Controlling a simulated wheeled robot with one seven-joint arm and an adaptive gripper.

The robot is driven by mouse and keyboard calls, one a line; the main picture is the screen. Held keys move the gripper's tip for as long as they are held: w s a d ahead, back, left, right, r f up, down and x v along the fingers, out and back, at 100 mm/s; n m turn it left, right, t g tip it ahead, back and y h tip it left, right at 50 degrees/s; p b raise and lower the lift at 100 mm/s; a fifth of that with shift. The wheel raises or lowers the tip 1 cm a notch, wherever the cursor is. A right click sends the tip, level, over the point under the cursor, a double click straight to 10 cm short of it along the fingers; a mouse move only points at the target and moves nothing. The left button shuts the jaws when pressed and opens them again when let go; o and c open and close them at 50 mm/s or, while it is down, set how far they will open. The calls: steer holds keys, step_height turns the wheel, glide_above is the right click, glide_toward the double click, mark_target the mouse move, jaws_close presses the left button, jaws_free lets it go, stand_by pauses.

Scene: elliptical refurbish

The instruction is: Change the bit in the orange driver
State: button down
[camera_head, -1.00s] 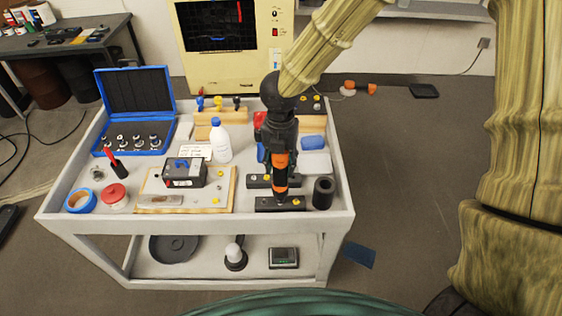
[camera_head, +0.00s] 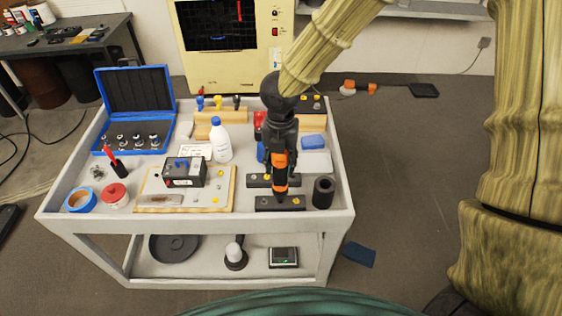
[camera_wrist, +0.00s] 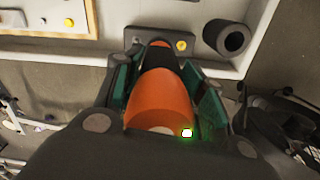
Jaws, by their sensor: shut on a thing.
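My gripper (camera_head: 280,158) is shut on the orange driver (camera_head: 280,176), which has an orange and black body and points down. In the wrist view the driver (camera_wrist: 160,100) lies between the two green-lined fingers. The driver's lower end is at or just above the front dark block (camera_head: 290,204); I cannot tell whether they touch. That block also shows in the wrist view (camera_wrist: 143,38), with a yellow piece (camera_wrist: 181,45) on its top. A second dark block (camera_head: 258,181) lies just behind it. The driver's tip and any bit in it are hidden.
A black cylinder (camera_head: 323,192) stands close to the right of the front block. A wooden board (camera_head: 227,200) with a black box (camera_head: 184,171), a white bottle (camera_head: 220,141) and an open blue case (camera_head: 140,85) are to the left. The grey cart's rim (camera_head: 200,220) edges the surface.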

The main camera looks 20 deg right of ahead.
steer(key=shift+r, duration=0.35)
steer(key=shift+r+p, duration=4.35)
steer(key=shift+r, duration=0.2)
